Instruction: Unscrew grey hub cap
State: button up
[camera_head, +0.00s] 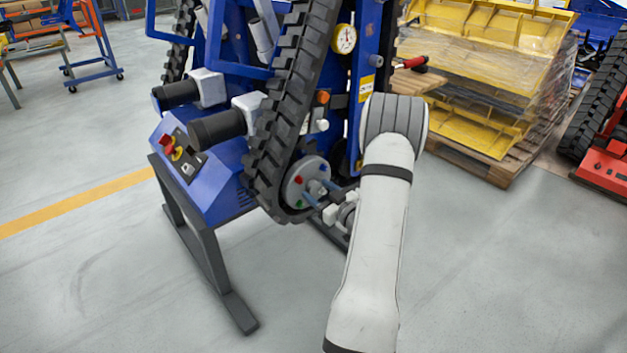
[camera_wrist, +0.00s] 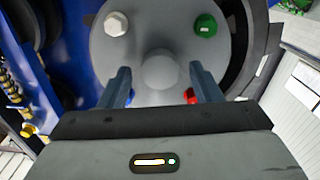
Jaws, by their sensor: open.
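The grey hub cap (camera_wrist: 160,70) is a round knob at the centre of a grey wheel disc (camera_wrist: 158,110) in the wrist view. My gripper (camera_wrist: 159,72) is open, with one blue-grey finger on each side of the cap. Whether the fingers touch it I cannot tell. A whitish hexagonal cap (camera_wrist: 116,23), a green cap (camera_wrist: 205,25) and a red cap (camera_wrist: 191,96) sit around it on the disc. In the head view the disc (camera_head: 294,190) is at the track's lower end, and my gripper (camera_head: 317,194) reaches it from the right.
A black track (camera_head: 290,90) runs up the blue carrier, which stands on a dark frame (camera_head: 213,262). A red-handled tool (camera_head: 411,64) is on the carrier's right side. Yellow panels (camera_head: 490,40) are stacked on a pallet behind. Floor at front left is clear.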

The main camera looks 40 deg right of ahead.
jog(key=shift+r+m, duration=0.15)
jog(key=shift+m, duration=0.35)
jog(key=shift+f, duration=0.2)
